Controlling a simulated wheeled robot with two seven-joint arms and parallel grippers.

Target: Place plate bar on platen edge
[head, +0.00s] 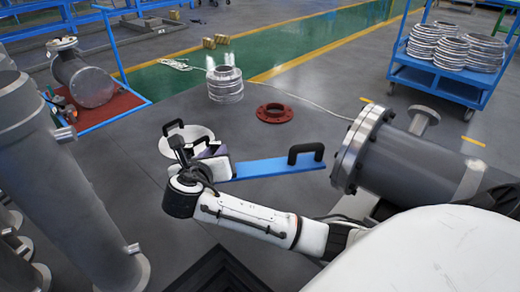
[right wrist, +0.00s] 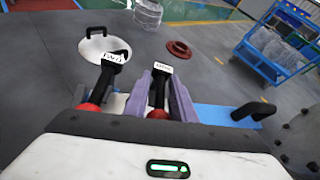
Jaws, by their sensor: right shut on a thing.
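The plate bar, a flat blue bar (head: 275,168) with a black loop handle (head: 305,152) at its right end, runs out to the right from my right gripper (head: 202,158). In the right wrist view the bar (right wrist: 217,115) passes beyond the fingers (right wrist: 132,75). These are shut, with a purple-grey piece (right wrist: 180,100) at them; the exact contact is hidden. A white round plate (head: 198,134) with black handles, possibly the platen, lies behind the gripper; it also shows in the wrist view (right wrist: 97,45). My left gripper is out of view.
A large grey flanged shell (head: 352,150) stands close right of the bar's end. A red flange ring (head: 274,113) and a stack of metal rings (head: 225,84) sit behind. A blue cart (head: 440,82) is back right; grey pipes (head: 62,180) stand left.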

